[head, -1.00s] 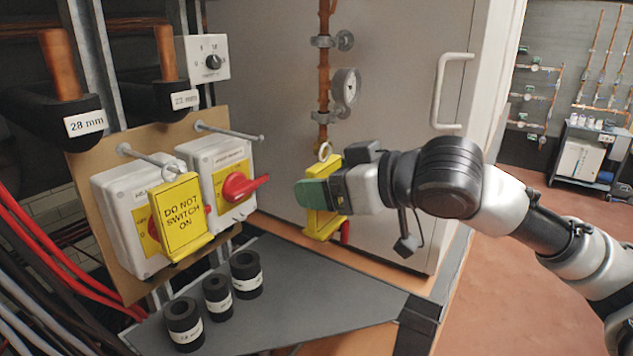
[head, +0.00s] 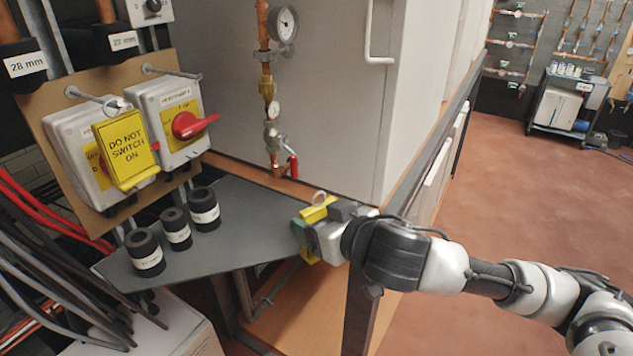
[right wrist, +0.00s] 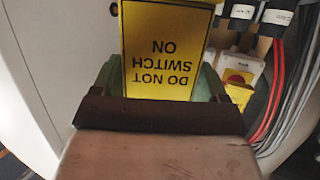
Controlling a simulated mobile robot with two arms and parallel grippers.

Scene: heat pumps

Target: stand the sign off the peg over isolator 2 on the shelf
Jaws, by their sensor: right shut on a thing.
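A yellow sign (head: 313,212) with a ring on top is in my right gripper (head: 303,234), which is shut on it. In the head view the gripper is at the right end of the grey shelf (head: 235,255), and hides much of the sign. In the right wrist view the sign (right wrist: 165,50) sits between the green fingertips, its words DO NOT SWITCH ON upside down. The right-hand isolator (head: 168,118) has a red handle and a bare peg (head: 172,72) over it. Another yellow sign (head: 127,150) hangs in front of the left-hand isolator (head: 70,130). My left gripper is not in view.
Several black insulation pieces, one of them here (head: 145,252), stand on the left part of the shelf. The shelf's right part is bare. A copper pipe with a gauge (head: 283,24) and a red-handled valve (head: 292,166) runs down the white cabinet (head: 330,110) behind.

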